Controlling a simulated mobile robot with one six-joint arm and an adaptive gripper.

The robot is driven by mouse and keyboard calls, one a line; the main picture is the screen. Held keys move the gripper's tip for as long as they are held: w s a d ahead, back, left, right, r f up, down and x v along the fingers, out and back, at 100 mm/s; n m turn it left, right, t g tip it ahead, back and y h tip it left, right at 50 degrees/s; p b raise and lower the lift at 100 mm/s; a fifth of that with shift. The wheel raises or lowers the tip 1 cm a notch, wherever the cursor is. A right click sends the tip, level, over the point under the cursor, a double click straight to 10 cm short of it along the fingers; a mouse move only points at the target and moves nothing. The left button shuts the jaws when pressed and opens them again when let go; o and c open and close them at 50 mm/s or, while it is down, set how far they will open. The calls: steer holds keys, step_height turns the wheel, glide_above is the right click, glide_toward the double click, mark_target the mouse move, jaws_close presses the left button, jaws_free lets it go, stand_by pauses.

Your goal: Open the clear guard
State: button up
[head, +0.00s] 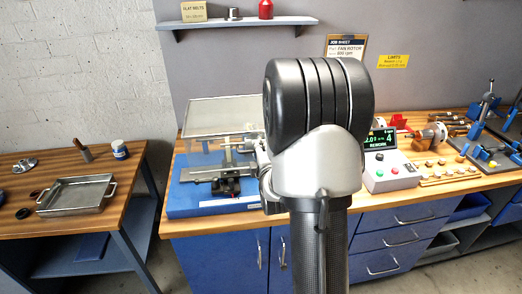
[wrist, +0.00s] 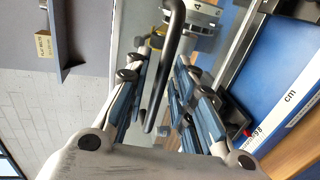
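The clear guard (head: 215,115) shows in the head view as a pale see-through panel over the balancing machine (head: 200,200) with its blue base. How far the guard is raised is hard to tell. My gripper is mostly hidden behind my arm in the head view. In the wrist view my gripper (wrist: 165,62) has its two fingers apart. A dark bent bar (wrist: 164,75), which looks like the guard's handle, runs between the fingers. Gaps show beside the bar, and I see no clear grip on it.
A control box (head: 388,172) with a lit screen stands on the wooden bench right of my arm. Weights and tools lie farther right. A shelf (head: 238,22) hangs above. A separate table on the left holds a metal tray (head: 76,207).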

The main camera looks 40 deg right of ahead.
jaws_close()
stand_by(0.3)
